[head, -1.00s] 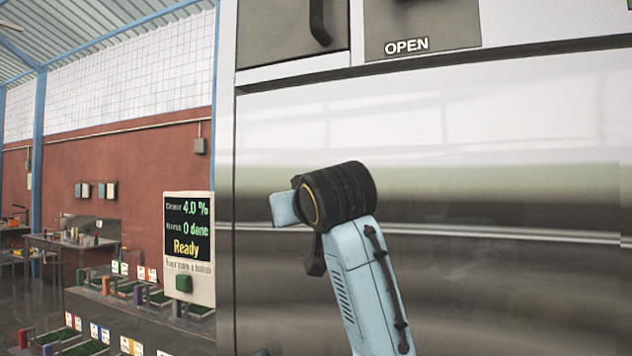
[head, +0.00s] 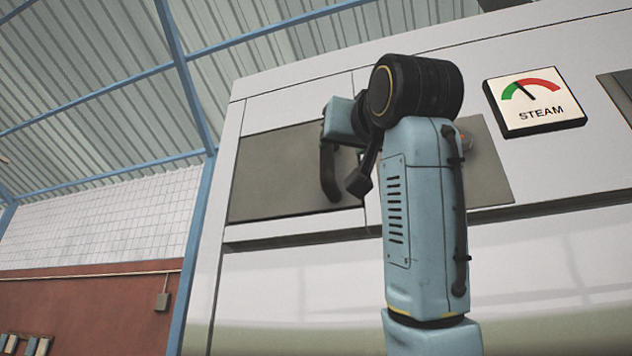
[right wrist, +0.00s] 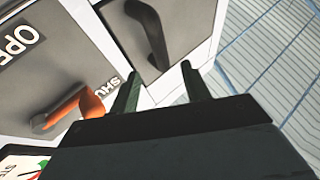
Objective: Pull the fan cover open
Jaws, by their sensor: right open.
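The fan cover looks to be the dark grey panel (head: 275,180) with a black bar handle (head: 329,172) at its right edge, on the front of a pale metal cabinet. It appears closed. In the right wrist view the panel (right wrist: 190,18) and its handle (right wrist: 152,38) are at the top centre. My right gripper (right wrist: 160,75) is open and empty, its two dark fingers pointing towards the handle's lower end in that view, apparently apart from it. In the head view my right arm and wrist hide most of the gripper. My left gripper is not in view.
An orange lever (right wrist: 82,105) on a grey plate (right wrist: 60,65) marked OPEN and SHUT is beside the cover, partly behind my arm in the head view. A STEAM gauge (head: 535,101) is to the right. Free space lies left of the cabinet (head: 215,250).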

